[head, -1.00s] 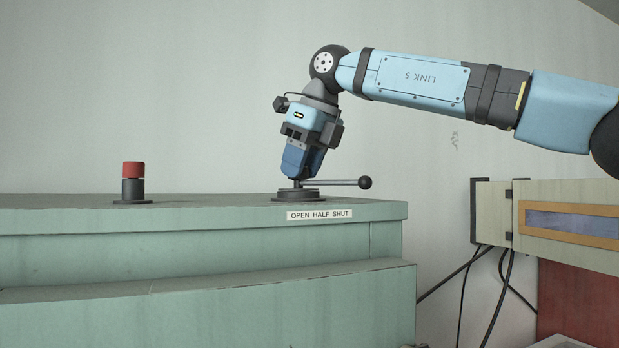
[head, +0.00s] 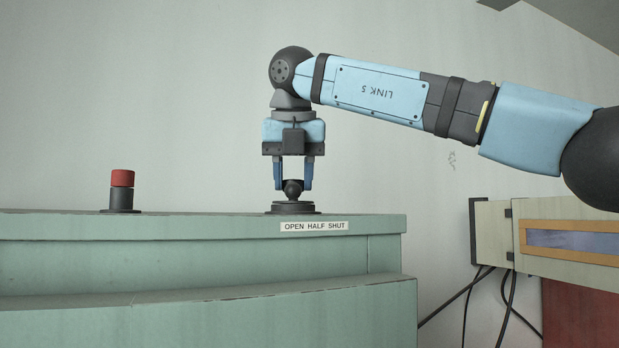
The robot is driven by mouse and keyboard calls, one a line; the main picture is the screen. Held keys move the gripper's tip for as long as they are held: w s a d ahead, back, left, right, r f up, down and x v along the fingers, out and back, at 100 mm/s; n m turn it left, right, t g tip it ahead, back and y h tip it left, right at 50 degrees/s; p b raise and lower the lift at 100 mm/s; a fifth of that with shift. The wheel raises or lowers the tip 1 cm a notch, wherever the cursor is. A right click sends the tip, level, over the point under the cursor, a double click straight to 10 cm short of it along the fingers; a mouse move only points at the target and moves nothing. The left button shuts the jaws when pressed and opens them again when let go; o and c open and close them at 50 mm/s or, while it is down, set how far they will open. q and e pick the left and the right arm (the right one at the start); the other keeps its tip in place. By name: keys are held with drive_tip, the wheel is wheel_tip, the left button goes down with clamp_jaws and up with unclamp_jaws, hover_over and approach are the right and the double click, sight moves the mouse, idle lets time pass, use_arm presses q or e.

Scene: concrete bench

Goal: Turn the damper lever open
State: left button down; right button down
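The damper lever (head: 293,188) stands on a round dark base (head: 293,208) on top of the green cabinet. Its black ball knob points toward me, and its rod is hidden behind the ball. A white label (head: 314,226) reading OPEN HALF SHUT is on the cabinet's front edge, just below the base. My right gripper (head: 293,187) points straight down over the base. Its two blue fingers stand on either side of the lever, with dark tips close in behind the ball, and appear shut on it. The exact contact is hidden by the ball. My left gripper is out of view.
A red-topped dark button post (head: 122,190) stands on the cabinet (head: 180,240) to the left. A beige box with an orange-framed panel (head: 568,240) and hanging black cables is at the right. The cabinet top between post and lever is clear.

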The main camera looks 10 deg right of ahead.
drive_tip(key=m+h, duration=0.1)
drive_tip(key=m, duration=0.3)
drive_tip(key=shift+a+r+m+h, duration=0.1)
drive_tip(key=shift+m+h, duration=0.3)
idle(0.4)
drive_tip(key=c, duration=0.7)
unclamp_jaws()
drive_tip(key=shift+g, duration=0.3)
drive_tip(key=p+v, duration=0.2)
drive_tip(key=v, duration=1.1)
drive_tip(key=shift+r, duration=0.35)
